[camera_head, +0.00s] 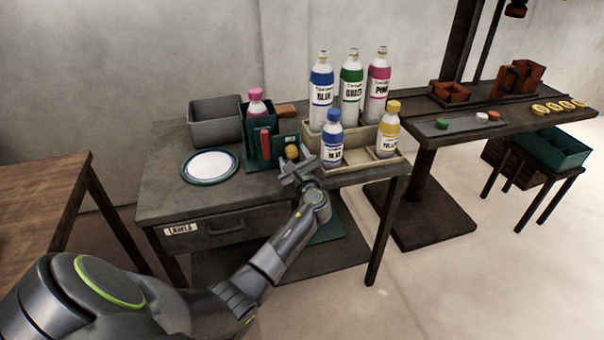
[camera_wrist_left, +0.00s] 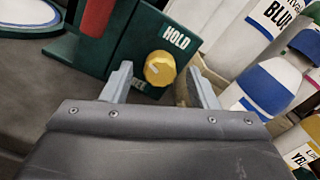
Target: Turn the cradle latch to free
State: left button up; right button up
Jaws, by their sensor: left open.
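The cradle latch is a round yellow knob (camera_head: 291,152) on the front of a dark green cradle (camera_head: 249,149). In the left wrist view the knob (camera_wrist_left: 159,68) has a pale mark on its face. A pink-capped bottle (camera_head: 257,102) stands in the cradle, with a red upright part (camera_head: 265,144) in front. My left gripper (camera_head: 299,168) is open just in front of the knob, a finger to each side, apparently not touching it. My right gripper is not in view.
A tan rack (camera_head: 349,140) with blue, green, pink and yellow bottles stands close to the right of my gripper. A grey bin (camera_head: 215,121) and a round white plate (camera_head: 210,166) are left of the cradle. The bench's front left top (camera_head: 175,199) is clear.

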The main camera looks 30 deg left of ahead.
pick_arm(q)
jog(key=shift+p+v, duration=0.55)
jog(key=shift+v, duration=0.6)
jog(key=p+v, duration=0.2)
jog(key=v, duration=1.2)
jog(key=shift+s+d, duration=0.15)
jog(key=shift+d, duration=0.15)
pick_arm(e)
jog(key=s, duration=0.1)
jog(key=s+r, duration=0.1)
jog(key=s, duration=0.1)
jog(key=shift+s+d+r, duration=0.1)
